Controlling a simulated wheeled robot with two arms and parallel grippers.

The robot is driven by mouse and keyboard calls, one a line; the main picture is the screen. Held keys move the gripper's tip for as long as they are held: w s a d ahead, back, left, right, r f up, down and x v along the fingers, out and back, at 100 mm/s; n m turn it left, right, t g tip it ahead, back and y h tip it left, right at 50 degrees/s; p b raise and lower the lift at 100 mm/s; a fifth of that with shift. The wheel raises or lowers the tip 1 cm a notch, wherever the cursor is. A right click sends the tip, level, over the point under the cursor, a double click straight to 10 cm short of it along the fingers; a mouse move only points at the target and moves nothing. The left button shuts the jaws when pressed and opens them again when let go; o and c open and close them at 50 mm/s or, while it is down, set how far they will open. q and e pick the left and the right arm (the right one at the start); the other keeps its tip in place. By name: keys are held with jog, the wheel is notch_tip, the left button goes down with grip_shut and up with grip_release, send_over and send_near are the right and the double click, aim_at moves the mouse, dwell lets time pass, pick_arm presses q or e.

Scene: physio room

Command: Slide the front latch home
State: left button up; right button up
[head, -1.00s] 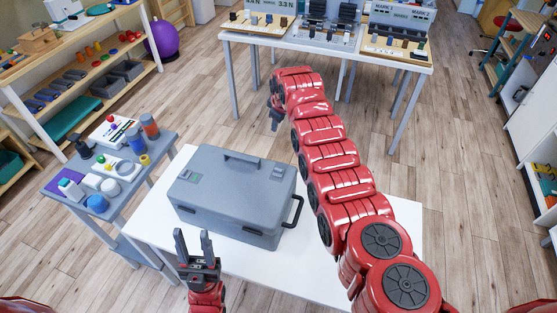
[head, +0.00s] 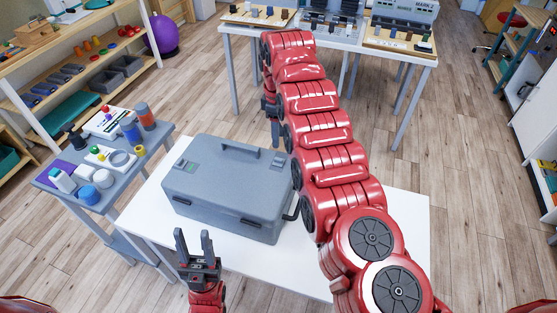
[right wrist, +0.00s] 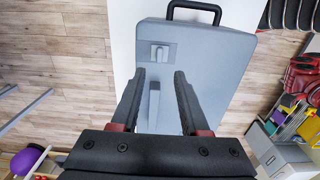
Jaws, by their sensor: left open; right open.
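A closed grey case (head: 225,187) lies on the white table. Two dark latches show on its front face, a left one (head: 184,196) and a right one (head: 250,222). My left gripper (head: 193,238) is open and empty before the case, fingers up. My right gripper (head: 274,135) is at the case's far side, partly hidden by my arm. In the right wrist view its open jaws (right wrist: 159,76) are above the lid, on either side of the lid handle (right wrist: 154,104) in the picture. A square fitting with a small knob (right wrist: 160,52) lies just beyond the fingertips. Contact cannot be told.
The white table (head: 400,230) has bare space right of the case. A grey side table (head: 120,190) with small objects stands left. A back table (head: 300,40) holds several displays. A black side handle (head: 292,208) sticks out from the case's right end.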

aim_at(279, 159)
jog(key=shift+f+p, duration=0.65)
jog(key=shift+f, duration=0.05)
notch_tip(279, 159, down, 6)
jog(key=shift+p, duration=0.7)
jog(key=shift+f, duration=0.6)
grip_shut()
